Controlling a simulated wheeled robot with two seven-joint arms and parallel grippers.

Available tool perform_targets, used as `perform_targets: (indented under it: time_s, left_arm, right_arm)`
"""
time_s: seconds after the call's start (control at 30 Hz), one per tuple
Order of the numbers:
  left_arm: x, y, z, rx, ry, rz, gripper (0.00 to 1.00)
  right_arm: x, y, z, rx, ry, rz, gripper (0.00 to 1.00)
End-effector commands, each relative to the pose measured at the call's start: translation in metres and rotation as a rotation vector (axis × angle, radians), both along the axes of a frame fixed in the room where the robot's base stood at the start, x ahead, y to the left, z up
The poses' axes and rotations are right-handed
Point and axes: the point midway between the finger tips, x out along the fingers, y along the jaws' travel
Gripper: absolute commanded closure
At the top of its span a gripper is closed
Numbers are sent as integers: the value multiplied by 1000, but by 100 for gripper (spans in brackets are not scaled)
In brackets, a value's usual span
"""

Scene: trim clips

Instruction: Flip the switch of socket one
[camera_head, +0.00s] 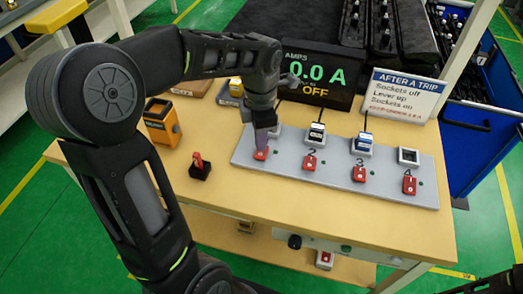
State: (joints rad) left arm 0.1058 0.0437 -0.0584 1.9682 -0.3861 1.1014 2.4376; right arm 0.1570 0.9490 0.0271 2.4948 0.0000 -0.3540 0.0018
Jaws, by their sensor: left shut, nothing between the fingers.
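A grey socket strip (335,170) lies on the wooden table, with a row of sockets and a red switch in front of each. The leftmost red switch (261,155), that of socket one, is partly covered by my left gripper (262,146). The gripper is shut, points down, and its tips are at or just above this switch; I cannot tell if they touch. The arm hides the number one and part of that socket. The red switches of socket two (310,162), socket three (359,174) and socket four (410,185) are in clear view.
A display (318,78) behind the strip reads 0.0 A and OFF. A sign (402,94) stands at the back right. A red lever on a black base (199,168) and an orange device (161,122) are left of the strip.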

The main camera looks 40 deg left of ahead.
Motion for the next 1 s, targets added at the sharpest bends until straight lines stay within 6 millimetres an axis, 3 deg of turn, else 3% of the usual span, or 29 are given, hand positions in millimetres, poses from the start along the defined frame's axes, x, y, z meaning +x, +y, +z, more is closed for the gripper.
perform_targets:
  time_s: [1.0]
  left_arm:
    - [0, 0, -16, 0, 1, 0, 100]
  right_arm:
    - [0, 0, -13, 0, 0, 0, 64]
